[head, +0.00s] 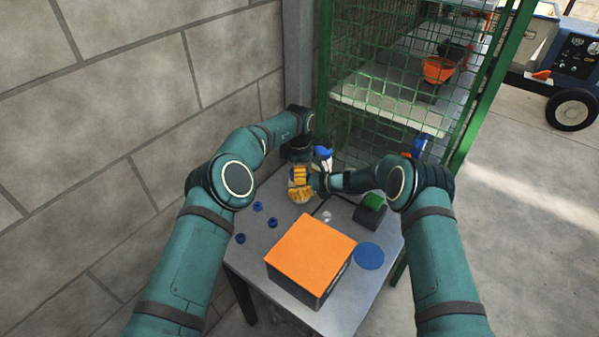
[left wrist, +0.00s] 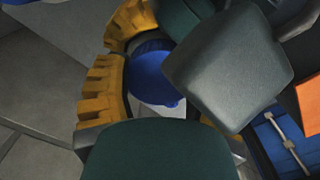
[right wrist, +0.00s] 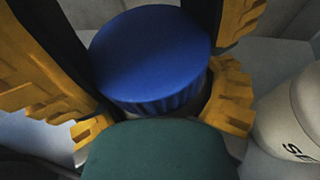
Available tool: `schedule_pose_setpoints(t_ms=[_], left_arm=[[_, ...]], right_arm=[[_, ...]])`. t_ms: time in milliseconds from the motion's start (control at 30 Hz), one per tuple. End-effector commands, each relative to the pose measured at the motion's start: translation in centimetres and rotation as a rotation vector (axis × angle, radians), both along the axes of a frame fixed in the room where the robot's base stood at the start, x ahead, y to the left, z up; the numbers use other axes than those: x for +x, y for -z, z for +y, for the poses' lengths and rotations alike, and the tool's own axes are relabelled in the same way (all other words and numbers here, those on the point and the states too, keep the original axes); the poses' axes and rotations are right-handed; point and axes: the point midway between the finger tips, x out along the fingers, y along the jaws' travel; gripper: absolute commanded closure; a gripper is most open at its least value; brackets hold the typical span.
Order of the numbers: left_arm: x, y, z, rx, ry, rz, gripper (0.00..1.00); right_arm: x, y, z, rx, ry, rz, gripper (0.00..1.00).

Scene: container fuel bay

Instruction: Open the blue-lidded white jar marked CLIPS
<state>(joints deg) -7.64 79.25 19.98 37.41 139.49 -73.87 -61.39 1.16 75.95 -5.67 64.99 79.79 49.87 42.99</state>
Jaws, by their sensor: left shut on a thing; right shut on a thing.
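The jar's round blue lid (right wrist: 150,55) fills the middle of the right wrist view; the lid also shows in the left wrist view (left wrist: 152,78), with a bit of white body (left wrist: 160,110) below it. Its marking is hidden. My left gripper (head: 299,174) comes from above, its fingers on either side of the lid. My right gripper (head: 301,192) comes from the right, its yellow fingertips around the jar just below the lid. Both are shut on the jar. The lid looks seated. In the head view the fingers hide the jar.
A white container (right wrist: 290,115) stands close to the right wrist. An orange-topped box (head: 310,257), a blue disc (head: 369,256), several small blue pieces (head: 258,207) and a green-and-dark object (head: 371,207) are on the grey table (head: 345,315). A green mesh cage (head: 370,90) stands behind.

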Motion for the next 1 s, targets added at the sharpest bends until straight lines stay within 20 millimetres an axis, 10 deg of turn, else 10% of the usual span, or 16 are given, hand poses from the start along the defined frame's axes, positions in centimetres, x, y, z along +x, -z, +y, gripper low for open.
schedule_pose_setpoints(t_ms=[333,367,433,1000], left_arm=[[0.0,0.0,0.0,0.000,-0.039,0.000,0.84],[0.0,0.0,0.0,0.000,-0.039,0.000,0.28],[0.0,0.0,0.0,0.000,-0.038,0.000,0.11],[0.0,-2.5,0.0,-0.002,-0.038,-0.002,0.11]], right_arm=[[0.0,0.0,0.0,-0.001,0.001,0.001,1.00],[0.0,0.0,0.0,-0.001,0.001,0.001,1.00],[0.0,0.0,0.0,-0.001,0.001,0.001,1.00],[0.0,0.1,0.0,-0.001,0.000,0.000,1.00]])
